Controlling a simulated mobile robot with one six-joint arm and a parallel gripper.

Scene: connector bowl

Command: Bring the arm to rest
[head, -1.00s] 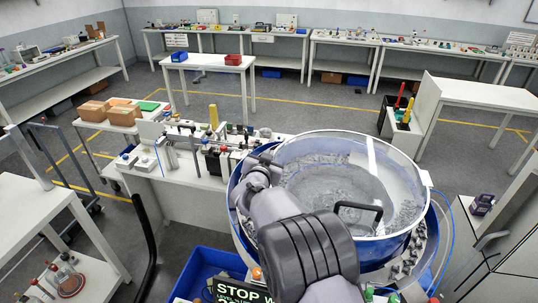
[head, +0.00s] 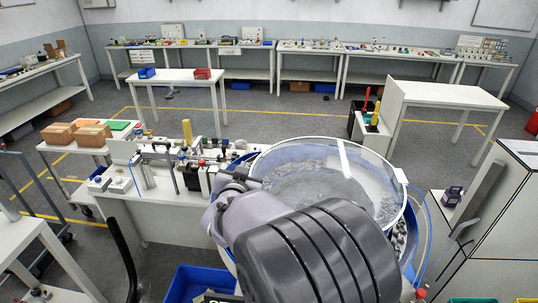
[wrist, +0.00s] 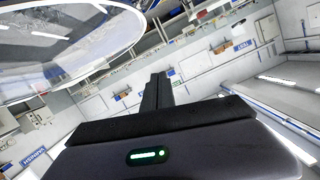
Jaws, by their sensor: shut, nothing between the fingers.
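My gripper shows in the wrist view (wrist: 156,92), its dark fingers together with nothing between them. The wrist view is tilted and looks out across the room, with the clear rim of the bowl at upper left. In the head view my arm is folded in front of the connector bowl (head: 385,170) and hides its near side and much of its blue base. The gripper's fingers cannot be made out in the head view.
A bench with fixtures (head: 150,205) stands left of the bowl. A blue bin (head: 195,283) lies on the floor in front. A white cabinet (head: 495,215) stands at right. Open grey floor (head: 270,120) lies beyond, before the back benches.

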